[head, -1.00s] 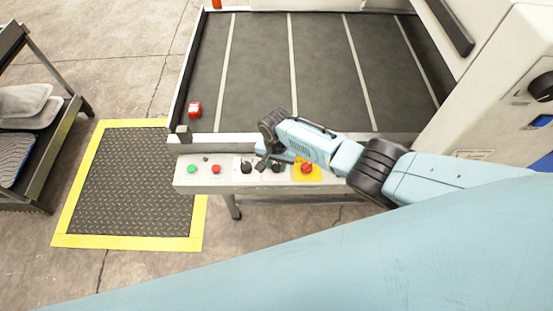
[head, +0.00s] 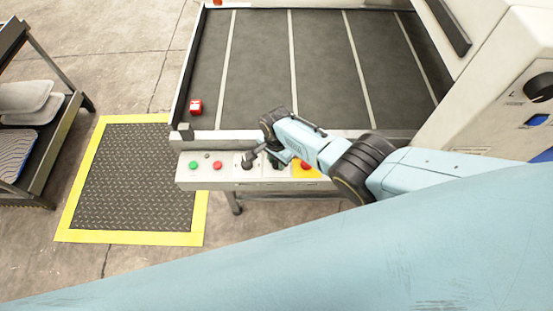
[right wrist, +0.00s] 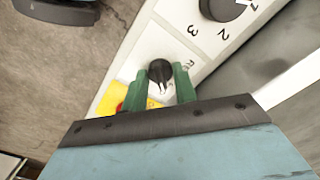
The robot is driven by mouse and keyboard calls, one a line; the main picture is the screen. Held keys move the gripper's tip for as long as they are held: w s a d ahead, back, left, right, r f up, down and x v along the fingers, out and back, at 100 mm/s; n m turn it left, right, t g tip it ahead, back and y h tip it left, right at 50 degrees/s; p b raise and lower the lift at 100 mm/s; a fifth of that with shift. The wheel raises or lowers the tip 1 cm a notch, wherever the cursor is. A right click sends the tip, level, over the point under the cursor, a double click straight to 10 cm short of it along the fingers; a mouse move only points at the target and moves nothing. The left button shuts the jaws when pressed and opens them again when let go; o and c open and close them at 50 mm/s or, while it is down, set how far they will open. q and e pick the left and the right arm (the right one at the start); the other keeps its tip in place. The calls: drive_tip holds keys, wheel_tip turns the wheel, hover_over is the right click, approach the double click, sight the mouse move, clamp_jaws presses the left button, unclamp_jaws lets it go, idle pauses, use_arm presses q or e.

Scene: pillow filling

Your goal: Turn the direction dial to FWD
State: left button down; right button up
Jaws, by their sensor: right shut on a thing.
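The control panel (head: 232,178) runs along the front of the conveyor. The direction dial (right wrist: 160,70) is a small black knob on a white plate. A partly hidden label starting with R shows beside it; FWD cannot be read. My right gripper (right wrist: 161,73) has its two green fingers on either side of this knob, shut on it. In the head view the right gripper (head: 275,161) is over the panel, and its arm comes from the right and covers that knob. My left gripper is not in view.
A larger black dial (right wrist: 226,6) marked with numbers sits beside the held knob. A red button on a yellow plate (head: 306,171) is close on the other side. Green (head: 193,165) and red (head: 217,165) buttons are further left.

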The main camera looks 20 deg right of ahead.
drive_tip(key=shift+w+d, duration=0.1)
drive_tip(key=o, duration=1)
drive_tip(key=shift+c, duration=0.2)
drive_tip(key=shift+r+p, duration=0.4)
drive_tip(key=shift+r, duration=0.1)
wheel_tip(320, 180, up, 12)
drive_tip(key=p, duration=0.6)
drive_tip(key=shift+r, duration=0.2)
